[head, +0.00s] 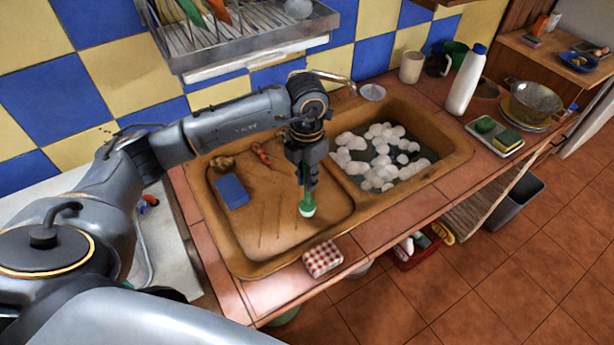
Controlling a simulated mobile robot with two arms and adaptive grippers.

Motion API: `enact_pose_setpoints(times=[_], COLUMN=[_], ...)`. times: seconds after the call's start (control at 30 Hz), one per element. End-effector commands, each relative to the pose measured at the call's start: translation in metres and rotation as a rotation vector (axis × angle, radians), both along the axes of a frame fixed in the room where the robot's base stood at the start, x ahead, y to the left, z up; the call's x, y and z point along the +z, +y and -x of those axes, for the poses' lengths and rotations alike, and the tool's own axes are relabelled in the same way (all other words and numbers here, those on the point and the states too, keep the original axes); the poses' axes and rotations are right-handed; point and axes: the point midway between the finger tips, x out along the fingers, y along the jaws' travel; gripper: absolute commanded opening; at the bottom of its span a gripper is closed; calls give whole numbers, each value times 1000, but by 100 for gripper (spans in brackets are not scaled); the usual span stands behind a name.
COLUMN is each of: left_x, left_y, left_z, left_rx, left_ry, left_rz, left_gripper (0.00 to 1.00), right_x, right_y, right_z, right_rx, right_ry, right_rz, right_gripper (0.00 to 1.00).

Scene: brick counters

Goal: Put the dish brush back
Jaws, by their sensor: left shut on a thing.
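My left gripper (306,182) points down over the sink's drainboard side, close to the divider by the basin. It is shut on the dish brush (307,205), which hangs below the fingers. The brush shows a green part with a whitish lower end; its upper part is hidden by the gripper. I cannot tell whether its lower end touches the surface. My right gripper is not in view.
The brown sink (440,172) has foam in its right basin. A blue sponge (231,190) lies on the drainboard. A wall rack (245,50) hangs behind. A white bottle (466,80), beige cup (411,67) and sponge tray (482,139) stand right. A checked cloth (322,259) lies at the front edge.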

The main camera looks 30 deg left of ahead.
Motion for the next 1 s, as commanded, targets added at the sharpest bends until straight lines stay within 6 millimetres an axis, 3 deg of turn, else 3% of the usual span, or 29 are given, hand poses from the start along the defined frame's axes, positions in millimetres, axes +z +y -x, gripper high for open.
enact_pose_setpoints(times=[0.03, 0.1, 0.5, 0.53, 0.63, 1.0], left_x=[-2, -10, -19, -19, -17, -13], left_y=[-1, -1, -1, -1, -1, -1], left_z=[1, 0, 0, 0, 0, 0], left_rx=[0, -1, -1, -1, -1, -1], left_ry=[3, 1, -3, -2, -2, -2], left_rz=[0, 2, 1, 1, 1, 1], left_gripper=[0, 0, 0, 18, 38, 39], right_x=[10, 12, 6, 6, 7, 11], right_y=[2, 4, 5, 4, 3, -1], right_z=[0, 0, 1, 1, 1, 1], right_rx=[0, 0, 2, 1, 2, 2], right_ry=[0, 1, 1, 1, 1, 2], right_rz=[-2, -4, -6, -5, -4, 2], right_gripper=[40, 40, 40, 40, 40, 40])
